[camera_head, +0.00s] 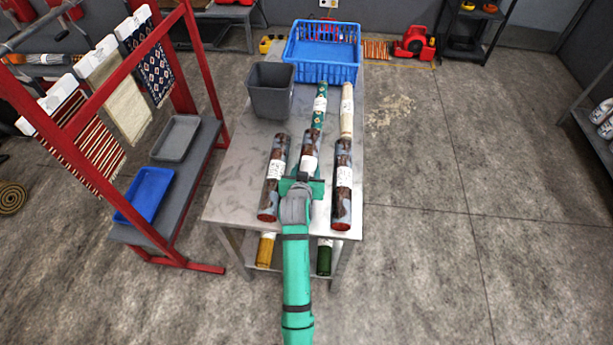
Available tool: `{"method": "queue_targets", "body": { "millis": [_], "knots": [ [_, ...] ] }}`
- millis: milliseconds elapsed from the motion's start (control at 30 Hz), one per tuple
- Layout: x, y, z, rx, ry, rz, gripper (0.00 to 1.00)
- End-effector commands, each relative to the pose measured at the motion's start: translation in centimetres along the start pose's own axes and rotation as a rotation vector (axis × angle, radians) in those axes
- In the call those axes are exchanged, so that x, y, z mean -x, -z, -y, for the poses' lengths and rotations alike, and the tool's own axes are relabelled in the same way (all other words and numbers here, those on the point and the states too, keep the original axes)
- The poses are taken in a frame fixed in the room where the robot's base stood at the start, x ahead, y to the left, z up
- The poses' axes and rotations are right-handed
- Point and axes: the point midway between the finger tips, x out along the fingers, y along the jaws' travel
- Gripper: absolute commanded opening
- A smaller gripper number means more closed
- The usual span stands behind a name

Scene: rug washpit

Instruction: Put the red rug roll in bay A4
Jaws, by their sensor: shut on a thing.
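Three dark red and grey patterned rug rolls with white labels lie lengthwise on the steel table: a left roll (269,200), a middle roll (311,139) and a right roll (343,205). I cannot tell which one the task calls the red rug roll. My gripper (302,179) is over the near part of the middle roll and shut on it; my wrist hides its near end. I cannot tell whether the roll is lifted. No marking for bay A4 can be read.
Behind the rolls on the table (226,200) are a green patterned roll (320,103), a cream roll (347,105), a grey bin (271,95) and a blue crate (323,73). A red rack (77,84) with hanging rugs stands left. The floor at right is clear.

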Motion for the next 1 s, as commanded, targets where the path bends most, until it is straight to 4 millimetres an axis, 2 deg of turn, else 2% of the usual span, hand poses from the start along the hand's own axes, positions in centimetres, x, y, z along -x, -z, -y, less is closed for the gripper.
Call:
{"method": "queue_targets", "body": {
  "millis": [133,400,733,767,800,833,1000],
  "knots": [
    [-0.7,-0.2,0.4,-0.001,0.001,-0.003,0.02],
    [-2.1,-2.8,0.4,0.0,0.001,-0.003,0.02],
    [-2.2,-3.0,0.4,-0.001,0.0,-0.004,0.02],
    [-2.2,-3.2,0.3,0.0,0.0,0.0,0.47],
    [-2.2,-3.2,0.3,-0.001,0.0,0.0,0.57],
    [-2.2,-3.2,0.3,-0.001,0.0,0.0,0.63],
    [-2.2,-3.2,0.3,-0.001,0.0,0.0,0.63]
  ]
}}
